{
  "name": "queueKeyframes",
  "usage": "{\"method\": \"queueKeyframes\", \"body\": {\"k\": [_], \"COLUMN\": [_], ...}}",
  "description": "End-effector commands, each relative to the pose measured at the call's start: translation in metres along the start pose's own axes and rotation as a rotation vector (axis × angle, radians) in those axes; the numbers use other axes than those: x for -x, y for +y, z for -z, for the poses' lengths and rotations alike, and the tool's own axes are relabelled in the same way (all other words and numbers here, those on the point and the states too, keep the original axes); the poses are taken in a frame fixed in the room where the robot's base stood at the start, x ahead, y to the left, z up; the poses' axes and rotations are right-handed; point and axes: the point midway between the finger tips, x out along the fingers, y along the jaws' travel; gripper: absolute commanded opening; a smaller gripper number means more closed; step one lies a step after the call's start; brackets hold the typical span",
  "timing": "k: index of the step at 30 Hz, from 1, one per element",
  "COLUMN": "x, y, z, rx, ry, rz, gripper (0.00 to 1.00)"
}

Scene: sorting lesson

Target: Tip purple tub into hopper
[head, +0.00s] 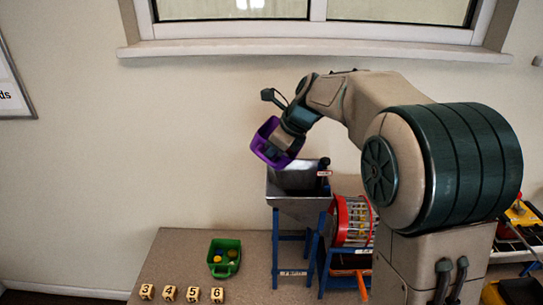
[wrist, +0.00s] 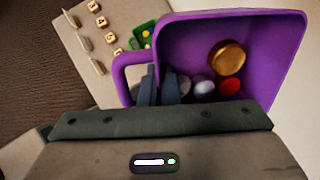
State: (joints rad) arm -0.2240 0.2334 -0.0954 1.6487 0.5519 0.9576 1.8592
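The purple tub (head: 262,140) is held in the air by my gripper (head: 279,143), just above and left of the grey metal hopper (head: 292,209). The tub is tilted in the head view. In the wrist view the purple tub (wrist: 275,28) is open toward the camera and holds a gold round piece, a red one and pale ones. The fingers of my gripper (wrist: 159,88) are close together at the tub's handle side; their exact contact is partly hidden. The hopper is not seen in the wrist view.
A green tub (head: 225,262) with yellow pieces stands on the table (head: 190,250), left of the hopper's blue stand. Numbered blocks (head: 169,293) line the front left. The wall and window are behind.

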Motion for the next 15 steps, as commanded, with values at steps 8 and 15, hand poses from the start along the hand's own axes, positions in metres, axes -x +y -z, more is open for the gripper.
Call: {"method": "queueKeyframes", "body": {"k": [8, 15], "x": [-0.0041, -0.0048], "y": [-0.0003, -0.0001], "z": [0.0027, 0.0034], "rx": [-0.006, -0.01], "ry": [-0.058, -0.099], "rz": [0.002, 0.002], "gripper": [0.0, 0.0]}}
